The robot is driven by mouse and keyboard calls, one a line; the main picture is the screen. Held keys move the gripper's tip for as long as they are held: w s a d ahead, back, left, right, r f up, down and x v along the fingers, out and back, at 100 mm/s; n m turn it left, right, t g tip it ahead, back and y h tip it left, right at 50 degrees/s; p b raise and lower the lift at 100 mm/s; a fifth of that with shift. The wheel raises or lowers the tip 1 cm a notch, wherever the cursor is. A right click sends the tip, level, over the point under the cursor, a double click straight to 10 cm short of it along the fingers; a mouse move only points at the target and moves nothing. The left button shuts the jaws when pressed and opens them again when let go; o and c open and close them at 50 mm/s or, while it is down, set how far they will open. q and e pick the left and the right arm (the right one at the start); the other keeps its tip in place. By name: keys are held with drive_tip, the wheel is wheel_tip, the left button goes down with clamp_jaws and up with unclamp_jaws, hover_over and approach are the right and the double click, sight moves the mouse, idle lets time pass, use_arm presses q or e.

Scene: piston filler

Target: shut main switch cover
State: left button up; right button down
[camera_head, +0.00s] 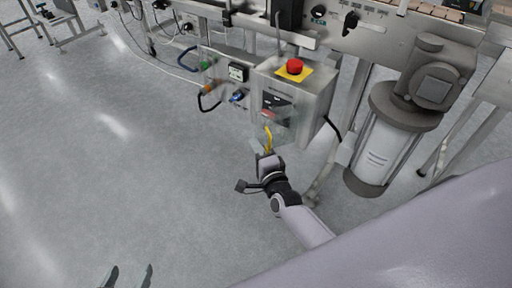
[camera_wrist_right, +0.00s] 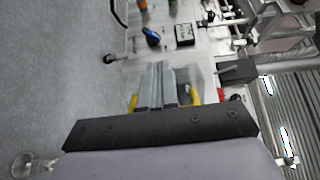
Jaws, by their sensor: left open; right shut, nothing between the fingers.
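The main switch cover (camera_head: 281,124) is a clear panel on the front of the grey control box (camera_head: 312,95) in the head view. It appears to stand out from the box, but its exact angle is hard to tell. A yellow strip (camera_head: 268,138) shows at its left edge. My right gripper (camera_head: 260,149) is shut and empty, just in front of and below the cover. Its closed fingers (camera_wrist_right: 160,88) point at the box in the right wrist view; whether they touch the cover is unclear. My left gripper (camera_head: 130,276) is open and empty over the floor at the bottom left.
A red stop button (camera_head: 295,66) on a yellow plate tops the box. Left of it are a small display (camera_head: 237,72), connectors and black cables. A clear cylinder with a grey motor (camera_head: 388,150) stands to the right. The floor (camera_head: 120,170) at left is open.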

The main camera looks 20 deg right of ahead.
use_arm(q)
drive_tip(key=shift+w+r, duration=0.1)
drive_tip(key=shift+w, duration=0.05)
idle(0.6)
